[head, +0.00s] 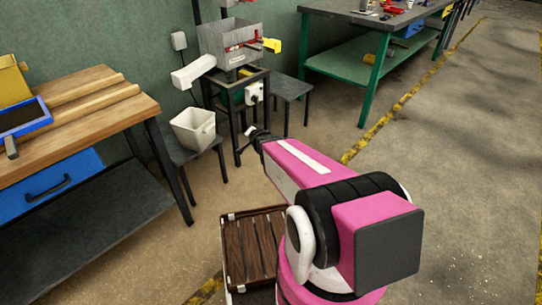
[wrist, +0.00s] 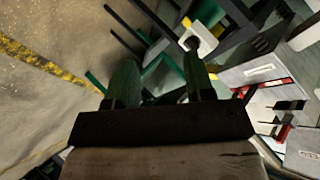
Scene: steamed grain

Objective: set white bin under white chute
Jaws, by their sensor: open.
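The white bin (head: 194,130) stands upright on a small dark stool (head: 181,154), left of the machine. The white chute (head: 193,72) slopes down to the left from the machine. The bin is below the chute in the picture, with a clear gap in height; I cannot tell whether it is directly under the outlet. My gripper (head: 250,131) is to the right of the bin, in front of the machine's frame, apart from the bin. In the wrist view its two green fingers (wrist: 160,78) are spread with nothing held between them.
The grey-hoppered machine (head: 228,42) stands on a dark frame, with another dark stool (head: 289,90) to its right. A wooden workbench (head: 85,105) is at left, and a green bench (head: 345,67) is at the back right. A brown slatted crate (head: 252,240) lies near my base. Floor at right is clear.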

